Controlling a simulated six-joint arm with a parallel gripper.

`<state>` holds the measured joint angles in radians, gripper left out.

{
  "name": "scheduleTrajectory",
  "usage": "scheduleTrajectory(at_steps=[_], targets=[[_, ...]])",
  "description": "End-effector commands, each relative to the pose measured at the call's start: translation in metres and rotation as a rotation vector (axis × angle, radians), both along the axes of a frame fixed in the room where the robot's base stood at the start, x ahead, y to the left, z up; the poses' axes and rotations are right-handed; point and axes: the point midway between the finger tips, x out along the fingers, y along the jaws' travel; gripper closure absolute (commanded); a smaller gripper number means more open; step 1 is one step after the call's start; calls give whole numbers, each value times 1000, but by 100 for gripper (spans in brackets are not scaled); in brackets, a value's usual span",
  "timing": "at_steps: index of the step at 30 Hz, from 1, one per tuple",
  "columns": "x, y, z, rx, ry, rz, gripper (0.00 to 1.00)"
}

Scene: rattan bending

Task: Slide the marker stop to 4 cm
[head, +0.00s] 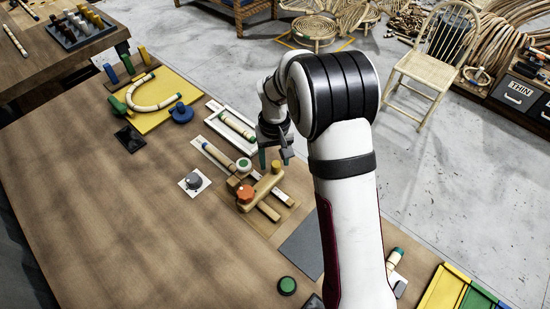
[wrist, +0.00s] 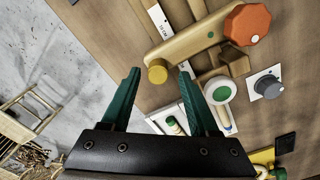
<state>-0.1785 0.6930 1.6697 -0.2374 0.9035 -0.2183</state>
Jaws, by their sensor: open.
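A wooden bar (head: 262,187) carries an orange faceted knob (head: 246,194) at one end and a yellow round peg (head: 276,167) at the other. It lies across a wooden track with a white ruler strip (wrist: 158,18) marked in cm. This bar looks like the marker stop, though no label confirms it; its exact reading is not legible. My gripper (head: 275,158) is open and empty, near the yellow-peg end. In the wrist view the peg (wrist: 157,73) shows between the green fingertips (wrist: 160,72), apart from them as far as I can tell.
A white disc with a green centre (head: 243,164) stands beside the bar, next to a rattan rod (head: 217,154). A grey dial (head: 193,181) sits to its left. A yellow bending board (head: 165,108) holds a curved rod at the back. The front-left tabletop (head: 130,230) is clear.

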Motion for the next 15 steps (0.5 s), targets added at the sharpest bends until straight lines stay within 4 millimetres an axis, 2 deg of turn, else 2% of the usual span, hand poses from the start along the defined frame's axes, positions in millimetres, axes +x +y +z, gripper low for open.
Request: scheduleTrajectory(at_steps=[5,8,15], targets=[[0,0,5,0,1,0,39],[0,0,22,-1,-1,0,39],[0,0,98,1,-5,-1,39]])
